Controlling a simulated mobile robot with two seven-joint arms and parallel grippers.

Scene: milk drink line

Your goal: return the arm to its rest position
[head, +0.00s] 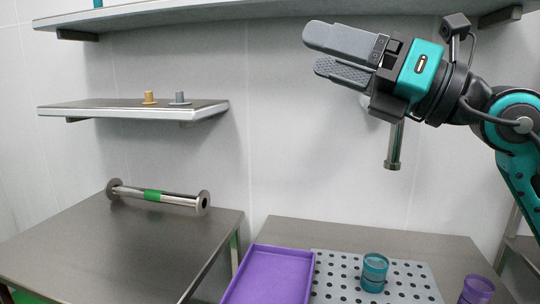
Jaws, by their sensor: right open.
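My right gripper (316,53) is raised high at the upper right, in front of the wall. Its two grey fingers point left, with a narrow gap between them and nothing held. My right arm (515,125), teal and black, comes in from the right edge. My left gripper is not in the head view.
A steel pipe piece (182,199) with a green band lies on the left table (120,260). Shelf (130,108) holds two small parts.

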